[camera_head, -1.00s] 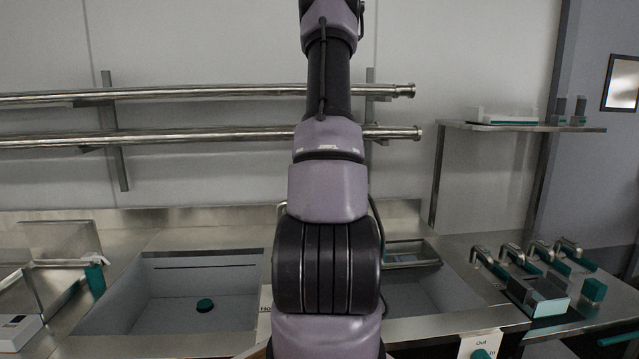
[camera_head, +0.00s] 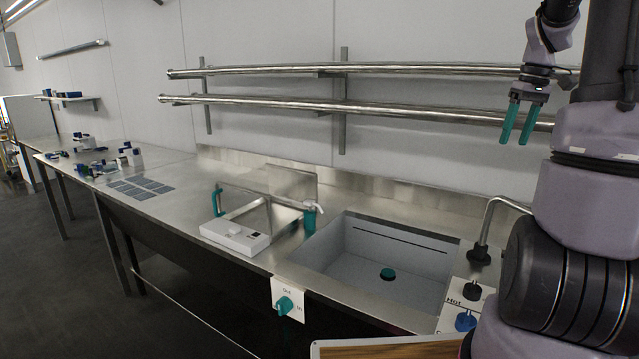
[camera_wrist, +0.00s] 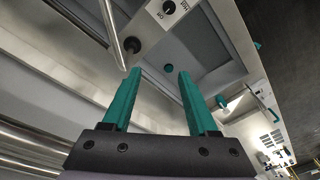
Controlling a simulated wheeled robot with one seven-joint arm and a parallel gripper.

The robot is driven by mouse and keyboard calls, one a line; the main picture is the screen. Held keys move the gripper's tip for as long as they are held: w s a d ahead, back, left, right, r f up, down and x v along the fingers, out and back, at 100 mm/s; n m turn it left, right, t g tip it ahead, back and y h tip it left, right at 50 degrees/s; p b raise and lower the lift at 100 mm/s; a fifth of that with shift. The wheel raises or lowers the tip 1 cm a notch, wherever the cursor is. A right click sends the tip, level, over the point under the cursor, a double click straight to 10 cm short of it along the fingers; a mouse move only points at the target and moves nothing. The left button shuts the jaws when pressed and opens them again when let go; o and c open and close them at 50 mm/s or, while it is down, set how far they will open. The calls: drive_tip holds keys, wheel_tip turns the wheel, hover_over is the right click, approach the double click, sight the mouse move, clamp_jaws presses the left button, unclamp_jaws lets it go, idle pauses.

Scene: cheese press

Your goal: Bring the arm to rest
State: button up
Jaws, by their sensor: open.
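My gripper (camera_head: 517,122) hangs at the upper right in the head view, its two teal fingers pointing down in front of the wall and the steel pipes. It is open and empty. In the wrist view the two teal fingers (camera_wrist: 153,95) stand apart with nothing between them. My arm fills the right side of the head view, folded upright. The sink (camera_head: 352,281) lies below and left of the gripper, well apart from it.
Two steel pipes (camera_head: 255,102) run along the wall close to the gripper. A faucet (camera_head: 486,228) rises by the sink. A white appliance (camera_head: 236,237) with a teal-handled frame stands left of the sink. Small blue and white items (camera_head: 85,143) sit on the far-left counter.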

drive_tip(key=s+a+r+m+t, duration=0.1)
drive_tip(key=s+a+r+t, duration=0.2)
drive_tip(key=a, duration=0.5)
drive_tip(key=s+a+r+m, duration=0.2)
drive_tip(key=s+a+r, duration=0.15)
drive_tip(key=a, duration=0.45)
drive_tip(key=s+a+m+t+y, duration=0.1)
drive_tip(key=s+a+m+t, duration=0.1)
drive_tip(key=s+a, duration=0.7)
drive_tip(key=shift+s+f+m+t, duration=0.3)
drive_tip(key=shift+s+f+t, duration=0.1)
drive_tip(key=shift+s, duration=0.55)
